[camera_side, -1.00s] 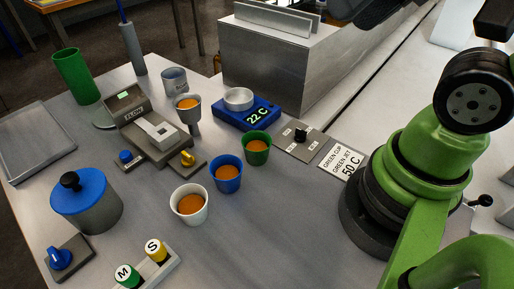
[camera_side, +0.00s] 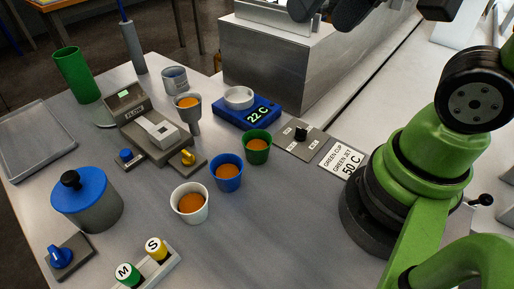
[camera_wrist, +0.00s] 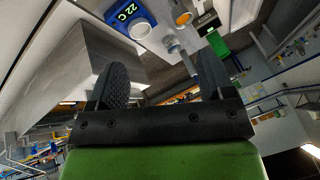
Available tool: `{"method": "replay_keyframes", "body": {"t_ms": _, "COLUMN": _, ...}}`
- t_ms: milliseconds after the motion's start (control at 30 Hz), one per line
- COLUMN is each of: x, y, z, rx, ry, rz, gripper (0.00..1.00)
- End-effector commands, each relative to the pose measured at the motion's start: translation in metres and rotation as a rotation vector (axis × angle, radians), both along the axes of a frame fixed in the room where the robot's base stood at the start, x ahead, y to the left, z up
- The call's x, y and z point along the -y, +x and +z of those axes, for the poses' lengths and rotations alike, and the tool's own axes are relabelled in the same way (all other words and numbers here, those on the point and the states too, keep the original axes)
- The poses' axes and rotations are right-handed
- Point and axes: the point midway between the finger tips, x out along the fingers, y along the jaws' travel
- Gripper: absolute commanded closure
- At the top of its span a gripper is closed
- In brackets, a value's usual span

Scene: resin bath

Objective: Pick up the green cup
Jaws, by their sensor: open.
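The green cup (camera_side: 257,149) stands upright on the grey table, filled with an orange-brown liquid. It is just in front of the blue heater and right of the blue cup (camera_side: 227,174). I cannot make out the green cup in the wrist view. My gripper (camera_wrist: 158,85) shows two dark, ridged fingers spread apart with nothing between them. In the side view only a dark part of it shows at the top edge, above the metal block and well away from the cup.
A white cup (camera_side: 190,204) stands at front left. The blue heater (camera_side: 246,113) reads 22 C and carries a small pale dish (camera_side: 238,97). A large metal block (camera_side: 275,62) stands behind. A switch plate (camera_side: 297,141) and a sign (camera_side: 342,158) lie right of the green cup.

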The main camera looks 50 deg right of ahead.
Motion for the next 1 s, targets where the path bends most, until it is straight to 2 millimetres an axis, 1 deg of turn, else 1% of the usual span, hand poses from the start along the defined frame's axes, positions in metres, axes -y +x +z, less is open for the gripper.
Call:
{"method": "replay_keyframes", "body": {"t_ms": 33, "x": -0.001, "y": 0.013, "z": -0.010, "rx": -0.055, "ry": -0.009, "rz": -0.001, "gripper": 0.25}}
{"method": "replay_keyframes", "body": {"t_ms": 167, "x": -0.002, "y": 0.043, "z": -0.036, "rx": -0.165, "ry": -0.034, "rz": -0.011, "gripper": 0.25}}
{"method": "replay_keyframes", "body": {"t_ms": 200, "x": -0.003, "y": 0.052, "z": -0.046, "rx": -0.197, "ry": -0.043, "rz": -0.012, "gripper": 0.25}}
{"method": "replay_keyframes", "body": {"t_ms": 267, "x": -0.004, "y": 0.064, "z": -0.062, "rx": -0.244, "ry": -0.056, "rz": -0.014, "gripper": 0.25}}
{"method": "replay_keyframes", "body": {"t_ms": 400, "x": -0.008, "y": 0.086, "z": -0.107, "rx": -0.353, "ry": -0.088, "rz": -0.016, "gripper": 0.25}}
{"method": "replay_keyframes", "body": {"t_ms": 500, "x": -0.011, "y": 0.095, "z": -0.137, "rx": -0.415, "ry": -0.110, "rz": -0.016, "gripper": 0.25}}
{"method": "replay_keyframes", "body": {"t_ms": 600, "x": -0.013, "y": 0.099, "z": -0.162, "rx": -0.460, "ry": -0.126, "rz": -0.014, "gripper": 0.25}}
{"method": "replay_keyframes", "body": {"t_ms": 700, "x": -0.014, "y": 0.100, "z": -0.177, "rx": -0.487, "ry": -0.136, "rz": -0.014, "gripper": 0.25}}
{"method": "replay_keyframes", "body": {"t_ms": 867, "x": -0.015, "y": 0.100, "z": -0.196, "rx": -0.503, "ry": -0.141, "rz": -0.012, "gripper": 0.25}}
{"method": "replay_keyframes", "body": {"t_ms": 1000, "x": -0.014, "y": 0.100, "z": -0.217, "rx": -0.503, "ry": -0.141, "rz": -0.013, "gripper": 0.25}}
